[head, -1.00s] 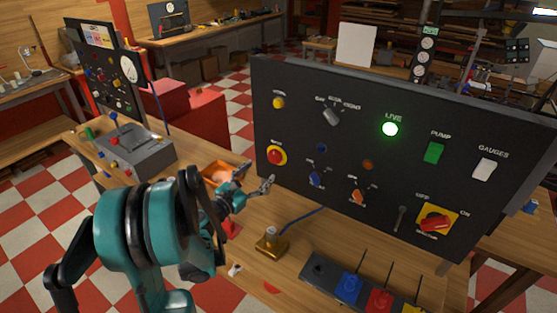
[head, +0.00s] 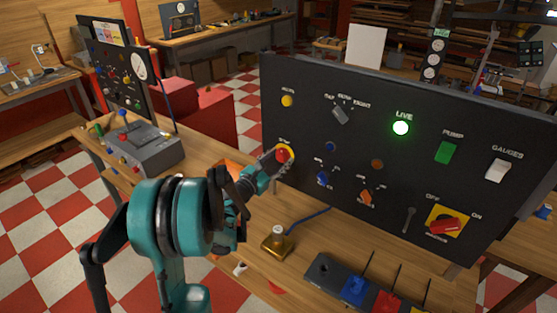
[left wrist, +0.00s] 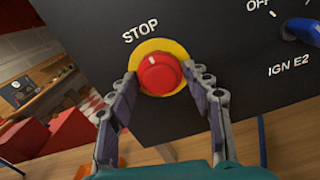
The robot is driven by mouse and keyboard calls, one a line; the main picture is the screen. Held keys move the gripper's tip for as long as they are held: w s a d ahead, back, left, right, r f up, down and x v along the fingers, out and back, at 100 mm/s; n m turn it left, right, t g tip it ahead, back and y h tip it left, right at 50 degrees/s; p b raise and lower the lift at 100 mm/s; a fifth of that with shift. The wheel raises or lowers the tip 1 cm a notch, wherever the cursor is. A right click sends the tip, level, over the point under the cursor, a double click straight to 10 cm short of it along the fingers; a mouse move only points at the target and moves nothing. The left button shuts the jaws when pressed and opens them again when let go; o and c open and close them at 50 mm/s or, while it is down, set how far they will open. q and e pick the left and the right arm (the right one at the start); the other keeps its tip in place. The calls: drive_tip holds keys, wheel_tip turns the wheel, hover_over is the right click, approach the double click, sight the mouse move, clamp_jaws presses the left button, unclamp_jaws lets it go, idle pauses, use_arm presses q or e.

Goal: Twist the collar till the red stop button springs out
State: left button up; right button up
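The red stop button (left wrist: 160,74) sits on a yellow round plate on the black panel, under the word STOP. It also shows in the head view (head: 282,155), partly covered by my left gripper. My left gripper (left wrist: 156,84) is at the button, with one finger on each side of the red cap. The fingers are spread around it; whether they touch the cap is unclear. A small white mark shows near the top of the cap. My right gripper is in neither view.
The black panel (head: 370,185) carries a lit green LIVE lamp (head: 400,128), several switches and a red rotary handle (head: 444,227). On the bench below stand a brass-coloured pedestal (head: 277,240) and a dark box with coloured blocks (head: 355,288). A grey control box (head: 145,150) stands at left.

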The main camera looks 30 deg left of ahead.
use_arm(q)
drive_tip(key=c, duration=0.5)
drive_tip(key=shift+m, duration=0.3)
drive_tip(key=m, duration=0.2)
drive_tip(key=shift+m+b, duration=0.3)
drive_tip(key=shift+m, duration=1.8)
drive_tip(key=o, duration=1.2)
